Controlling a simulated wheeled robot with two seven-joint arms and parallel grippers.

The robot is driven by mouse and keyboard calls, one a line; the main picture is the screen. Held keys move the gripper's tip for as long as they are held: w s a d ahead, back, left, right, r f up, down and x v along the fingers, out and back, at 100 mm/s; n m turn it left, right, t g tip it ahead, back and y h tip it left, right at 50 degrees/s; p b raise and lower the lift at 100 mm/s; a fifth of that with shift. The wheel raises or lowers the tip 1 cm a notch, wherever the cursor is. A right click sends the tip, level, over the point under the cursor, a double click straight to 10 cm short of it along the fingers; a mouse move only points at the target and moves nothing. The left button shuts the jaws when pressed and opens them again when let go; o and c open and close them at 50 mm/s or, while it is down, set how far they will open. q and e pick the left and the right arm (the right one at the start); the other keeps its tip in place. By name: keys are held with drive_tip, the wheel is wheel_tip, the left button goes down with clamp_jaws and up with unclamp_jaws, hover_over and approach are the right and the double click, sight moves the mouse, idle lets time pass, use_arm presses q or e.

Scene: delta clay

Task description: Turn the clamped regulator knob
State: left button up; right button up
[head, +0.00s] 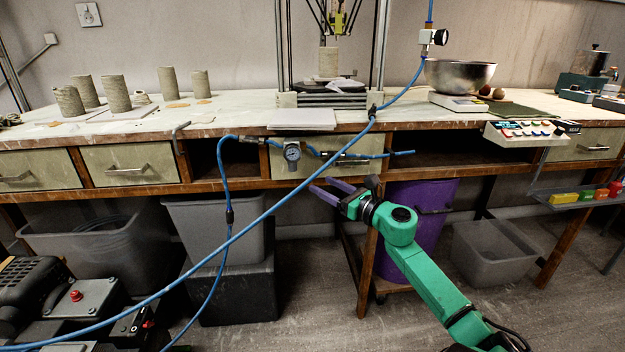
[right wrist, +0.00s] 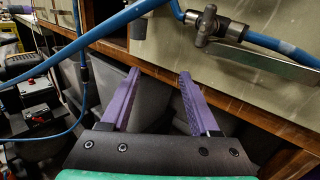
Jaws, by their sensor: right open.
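The regulator (head: 292,153), with a round dial gauge, sits on the front of the bench below the top edge in the head view. Blue hoses run from both its sides; its knob and clamp are too small to make out. An inline metal valve (head: 333,159) is on the hose to its right. A metal T-shaped fitting, apparently this valve, shows in the right wrist view (right wrist: 208,25). My right gripper (head: 323,187), with purple fingers, is open and empty, below and right of the regulator. It also shows in the right wrist view (right wrist: 160,76). My left gripper is out of view.
A blue hose (head: 262,217) crosses diagonally in front of the bench. Grey bins (head: 205,235) and a purple bin (head: 415,240) stand below. The wooden bench edge (right wrist: 165,75) lies close beyond my right fingers. Clay cylinders (head: 115,93) stand on the bench top.

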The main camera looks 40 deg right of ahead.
drive_tip(key=w+a+f+m+h+b, duration=0.2)
drive_tip(key=w+a+f+m+h, duration=0.1)
drive_tip(key=w+a+h, duration=0.25)
drive_tip(key=m+g+h+b, duration=0.35)
drive_tip(key=m+h, duration=0.45)
drive_tip(key=h, duration=0.5)
approach(292, 169)
drive_tip(key=shift+g+y, duration=0.35)
drive_tip(key=shift+g, duration=0.1)
drive_tip(key=x, duration=0.3)
drive_tip(key=b+x, duration=0.1)
drive_tip(key=x, duration=0.5)
drive_tip(key=shift+a+r, duration=0.25)
drive_tip(key=shift+r, duration=0.15)
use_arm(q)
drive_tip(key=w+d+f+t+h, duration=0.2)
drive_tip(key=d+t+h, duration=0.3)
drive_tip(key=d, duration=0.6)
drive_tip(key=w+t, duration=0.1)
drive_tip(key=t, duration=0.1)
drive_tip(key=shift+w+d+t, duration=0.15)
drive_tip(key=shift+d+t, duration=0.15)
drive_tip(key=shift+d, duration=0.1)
use_arm(e)
clamp_jaws()
